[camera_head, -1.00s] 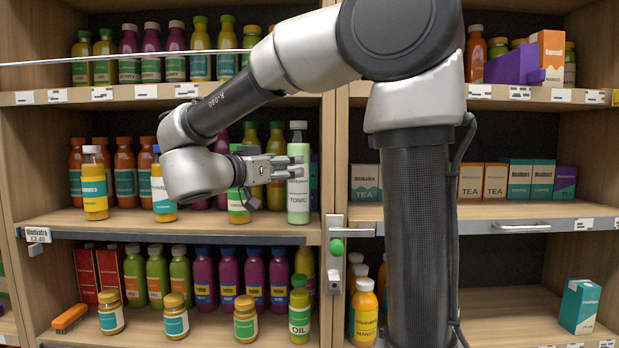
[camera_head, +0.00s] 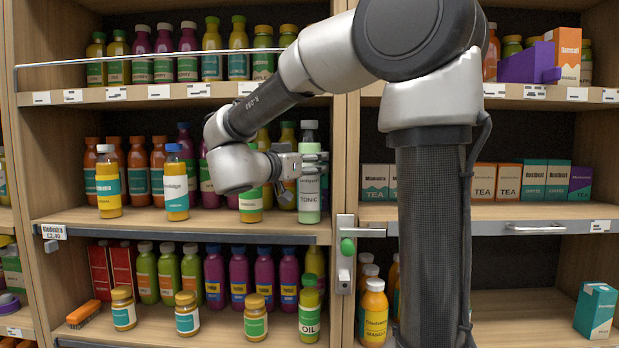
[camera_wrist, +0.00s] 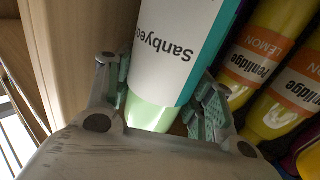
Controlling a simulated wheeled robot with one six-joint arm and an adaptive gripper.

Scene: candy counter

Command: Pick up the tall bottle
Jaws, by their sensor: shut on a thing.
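The tall bottle (camera_head: 310,196) is pale green with a grey cap and a label reading TONIC. It stands upright at the right end of the middle shelf, left bay, near the front edge. My gripper (camera_head: 310,163) reaches it from the left and is shut on its upper part, below the cap. In the wrist view the bottle (camera_wrist: 172,50) fills the space between the fingers of my gripper (camera_wrist: 165,105), its white and teal label reading Sanbyeo. I see no clear gap under its base.
A green-capped yellow bottle (camera_head: 250,204) stands close on the left. Yellow lemon bottles (camera_wrist: 285,90) are close beside it in the wrist view. The wooden divider (camera_head: 343,120) rises just to the right. The shelf above (camera_head: 150,92) limits height.

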